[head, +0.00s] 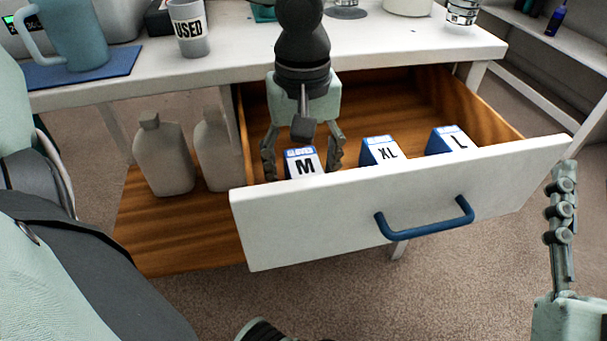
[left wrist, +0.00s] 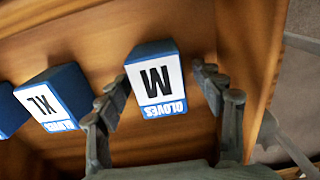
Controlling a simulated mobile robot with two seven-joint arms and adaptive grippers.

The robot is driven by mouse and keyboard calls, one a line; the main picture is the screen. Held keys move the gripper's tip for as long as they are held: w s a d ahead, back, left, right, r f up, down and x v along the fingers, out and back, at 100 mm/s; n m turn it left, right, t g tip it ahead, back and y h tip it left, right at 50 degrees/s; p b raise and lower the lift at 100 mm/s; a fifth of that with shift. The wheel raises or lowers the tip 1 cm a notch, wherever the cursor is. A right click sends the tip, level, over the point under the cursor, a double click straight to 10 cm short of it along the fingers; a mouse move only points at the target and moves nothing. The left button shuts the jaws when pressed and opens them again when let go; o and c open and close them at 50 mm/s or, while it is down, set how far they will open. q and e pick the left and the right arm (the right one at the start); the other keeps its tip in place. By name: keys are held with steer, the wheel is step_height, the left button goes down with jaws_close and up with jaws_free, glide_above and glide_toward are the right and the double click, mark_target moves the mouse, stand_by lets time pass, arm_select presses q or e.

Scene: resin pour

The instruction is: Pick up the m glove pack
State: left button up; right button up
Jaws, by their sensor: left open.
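The M glove pack (head: 305,163) is a blue and white box marked M, standing in the open drawer behind its white front. It also shows in the left wrist view (left wrist: 156,85), with the word GLOVES on it. My left gripper (head: 302,158) reaches down into the drawer from above. Its open fingers stand on either side of the M pack, and it is not closed on it. In the left wrist view the fingers (left wrist: 161,88) flank the pack's near end. My right gripper (head: 560,215) is at the right edge, away from the drawer, seen side-on.
The XL pack (head: 380,152) and L pack (head: 449,140) stand to the right in the drawer (head: 400,190), which has a blue handle (head: 425,222). Two pale bottles (head: 163,158) stand on a wooden shelf at left. A USED cup (head: 189,30) and teal jug (head: 75,35) stand on the counter.

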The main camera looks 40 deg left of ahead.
arm_select(q)
steer(key=shift+c, duration=0.4)
steer(key=c, duration=1.1)
steer(key=shift+o, duration=0.2)
steer(key=shift+w+r, duration=0.1)
steer(key=shift+r, duration=0.05)
